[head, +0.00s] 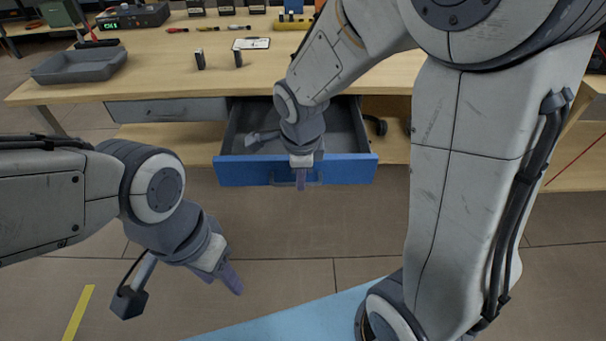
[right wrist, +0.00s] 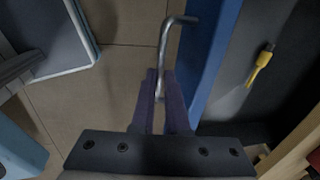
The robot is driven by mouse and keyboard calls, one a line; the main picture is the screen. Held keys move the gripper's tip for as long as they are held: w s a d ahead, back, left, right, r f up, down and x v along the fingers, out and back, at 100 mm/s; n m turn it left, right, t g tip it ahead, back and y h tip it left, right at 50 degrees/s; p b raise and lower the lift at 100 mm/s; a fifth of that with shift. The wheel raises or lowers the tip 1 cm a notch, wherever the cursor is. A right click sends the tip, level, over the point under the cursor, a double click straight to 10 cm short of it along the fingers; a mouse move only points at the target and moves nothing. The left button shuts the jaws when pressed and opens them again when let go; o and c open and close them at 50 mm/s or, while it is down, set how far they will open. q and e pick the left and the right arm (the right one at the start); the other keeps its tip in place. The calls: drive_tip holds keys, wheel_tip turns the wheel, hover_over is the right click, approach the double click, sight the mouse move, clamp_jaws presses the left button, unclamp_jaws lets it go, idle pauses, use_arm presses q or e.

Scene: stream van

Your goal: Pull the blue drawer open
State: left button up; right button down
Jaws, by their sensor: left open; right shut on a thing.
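The blue drawer (head: 238,172) is pulled out from under the workbench, with its grey inside showing. Its metal handle (head: 281,183) is on the blue front. My right gripper (head: 301,181) reaches down in front of the drawer and is shut on the handle. In the right wrist view the fingers (right wrist: 158,88) close around the bent handle bar (right wrist: 165,45), beside the blue front (right wrist: 207,65). The right forearm hides part of the drawer's inside. My left gripper (head: 232,280) is open and empty, low over the floor, apart from the drawer.
The wooden workbench (head: 160,80) carries a grey tray (head: 80,65), a clipboard (head: 251,43) and several small tools. A closed grey drawer (head: 167,110) is left of the blue one. A yellow-handled thing (right wrist: 262,65) shows at the drawer's inside. The floor before the drawer is clear.

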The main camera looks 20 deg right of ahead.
drive_tip(key=shift+w+d+r, duration=0.1)
drive_tip(key=c, duration=0.9)
unclamp_jaws()
drive_tip(key=shift+d, duration=0.25)
drive_tip(key=r+p, duration=0.1)
drive_tip(key=r, duration=0.2)
drive_tip(key=s+r+p, duration=0.1)
drive_tip(key=r, duration=0.2)
drive_tip(key=s+r+p, duration=0.1)
drive_tip(key=r, duration=0.3)
drive_tip(key=shift+a+r, duration=0.1)
drive_tip(key=shift+a, duration=0.2)
drive_tip(key=shift+s, duration=0.1)
